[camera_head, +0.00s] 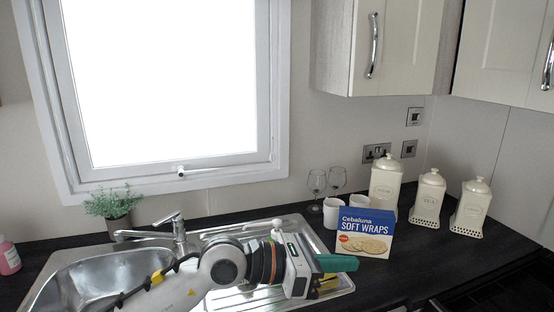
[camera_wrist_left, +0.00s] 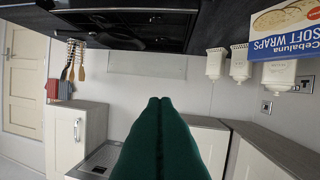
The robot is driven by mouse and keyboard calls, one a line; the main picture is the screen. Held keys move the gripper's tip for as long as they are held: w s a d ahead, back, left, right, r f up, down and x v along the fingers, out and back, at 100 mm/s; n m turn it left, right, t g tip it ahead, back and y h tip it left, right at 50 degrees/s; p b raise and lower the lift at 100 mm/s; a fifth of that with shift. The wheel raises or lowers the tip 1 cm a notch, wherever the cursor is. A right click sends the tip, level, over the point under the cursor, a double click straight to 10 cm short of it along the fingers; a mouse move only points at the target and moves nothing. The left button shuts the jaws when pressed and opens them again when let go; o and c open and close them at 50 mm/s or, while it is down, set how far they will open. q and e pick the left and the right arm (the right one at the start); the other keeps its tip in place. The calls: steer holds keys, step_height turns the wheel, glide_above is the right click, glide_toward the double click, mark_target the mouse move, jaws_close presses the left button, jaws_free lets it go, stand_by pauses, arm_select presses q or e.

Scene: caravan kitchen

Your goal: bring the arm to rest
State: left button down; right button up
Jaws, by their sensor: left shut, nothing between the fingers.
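My left arm comes in from the lower left of the head view and reaches across the sink. My left gripper (camera_head: 350,263) has green fingers that are shut and empty. It is above the right part of the drainer, in front of the blue and white Soft Wraps box (camera_head: 365,233). In the left wrist view, the shut green fingers (camera_wrist_left: 160,102) touch along their length with nothing between them. The box (camera_wrist_left: 287,35) shows there at the upper right, apart from the fingers. My right gripper is not in view.
The steel sink (camera_head: 88,276) and tap (camera_head: 178,230) are left. White mugs, two wine glasses (camera_head: 317,183) and cream canisters (camera_head: 429,198) stand along the back. A plant (camera_head: 115,204) and pink bottle (camera_head: 8,256) are far left. Dark counter (camera_head: 400,268) right of the gripper is clear.

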arm_select(q)
steer(key=a+r+n+t+h, duration=0.1)
steer(key=a+r+n+t, duration=0.3)
steer(key=n+t, duration=0.55)
steer(key=a+r+n+t+h, duration=0.1)
steer(key=a+n+t, duration=0.5)
steer(key=n, duration=0.7)
steer(key=a+f+n+g+y, duration=0.1)
steer(key=a+f+n+y, duration=1.6)
steer(key=n, duration=0.4)
steer(key=s+a+f+n+g, duration=0.25)
steer(key=s+f+g, duration=0.45)
steer(key=s+f, duration=0.4)
steer(key=s+a+f+n+g, duration=0.25)
steer(key=s+f+g, duration=0.45)
steer(key=s+f, duration=0.4)
step_height(320, 180, down, 23)
steer(key=s+d+g, duration=0.1)
steer(key=s, duration=0.1)
steer(key=s+a+f+g, duration=0.1)
steer(key=s+a+f, duration=0.2)
steer(key=s+f, duration=1.3)
step_height(320, 180, down, 2)
steer(key=shift+s+y, duration=0.3)
steer(key=shift+s, duration=0.05)
